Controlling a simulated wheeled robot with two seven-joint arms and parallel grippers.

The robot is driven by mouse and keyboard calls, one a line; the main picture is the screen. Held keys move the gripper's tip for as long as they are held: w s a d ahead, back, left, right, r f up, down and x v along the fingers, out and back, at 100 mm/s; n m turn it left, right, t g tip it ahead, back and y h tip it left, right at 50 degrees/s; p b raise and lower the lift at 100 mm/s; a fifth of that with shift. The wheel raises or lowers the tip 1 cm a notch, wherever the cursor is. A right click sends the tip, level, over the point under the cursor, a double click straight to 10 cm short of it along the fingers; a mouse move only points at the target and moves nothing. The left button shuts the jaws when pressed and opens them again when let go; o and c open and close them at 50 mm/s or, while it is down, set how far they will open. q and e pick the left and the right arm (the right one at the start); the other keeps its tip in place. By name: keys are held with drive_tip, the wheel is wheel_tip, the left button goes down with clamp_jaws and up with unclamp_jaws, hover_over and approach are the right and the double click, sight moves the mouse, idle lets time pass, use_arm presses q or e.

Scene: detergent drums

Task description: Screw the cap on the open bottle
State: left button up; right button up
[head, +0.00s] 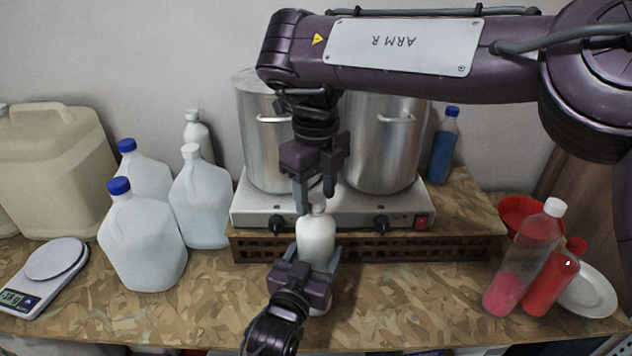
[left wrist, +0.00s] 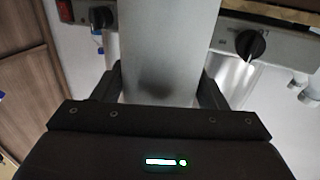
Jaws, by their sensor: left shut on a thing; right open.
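The white bottle (head: 316,240) stands upright at the front of the bench, before the hot plate. My left gripper (head: 306,264) is shut on its body from the front. In the left wrist view the pale bottle body (left wrist: 168,50) fills the space between the fingers of my left gripper (left wrist: 160,92). My right gripper (head: 316,200) points down, open, with its fingertips around the bottle's top. The fingers partly hide the bottle's neck, and I cannot tell whether a cap is on it.
Two steel pots (head: 383,140) stand on the hot plate (head: 270,208) behind the bottle. White jugs (head: 143,245) and a scale (head: 47,270) are at left. A bottle with pink liquid (head: 515,275) and a red bottle (head: 550,283) lean at right. The front bench is clear between.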

drive_tip(key=shift+c, duration=0.2)
drive_tip(key=c, duration=1)
drive_tip(key=m, duration=0.4)
drive_tip(key=shift+m, duration=0.3)
drive_tip(key=m, duration=1.6)
drive_tip(key=shift+m, duration=0.4)
drive_tip(key=o, duration=1.2)
drive_tip(key=shift+c, duration=0.2)
